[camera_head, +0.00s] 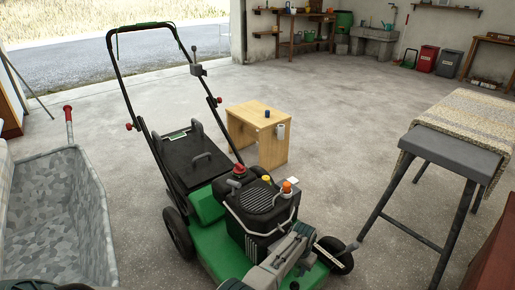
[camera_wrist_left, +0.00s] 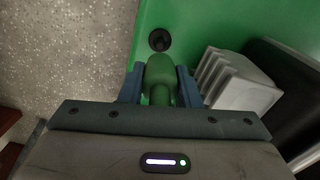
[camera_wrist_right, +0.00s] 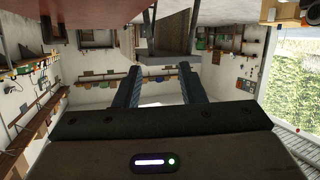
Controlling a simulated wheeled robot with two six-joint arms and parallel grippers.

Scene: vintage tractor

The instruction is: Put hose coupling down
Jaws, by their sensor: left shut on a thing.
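My left gripper (camera_wrist_left: 160,78) is shut on a green, rounded piece, the hose coupling (camera_wrist_left: 160,86), which sits between its two blue-grey fingers. Just beyond the coupling is a dark round fitting (camera_wrist_left: 159,40) on the green mower deck (camera_wrist_left: 190,25); I cannot tell whether they touch. In the head view my left gripper (camera_head: 306,262) is low over the front of the green lawn mower (camera_head: 208,204), beside its engine; the coupling is too small to make out there. My right gripper (camera_wrist_right: 160,70) is open and empty, its fingers apart in the air.
A grey wheelbarrow (camera_head: 55,215) is at the left. A grey bench (camera_head: 450,150) with a patterned cloth is at the right.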

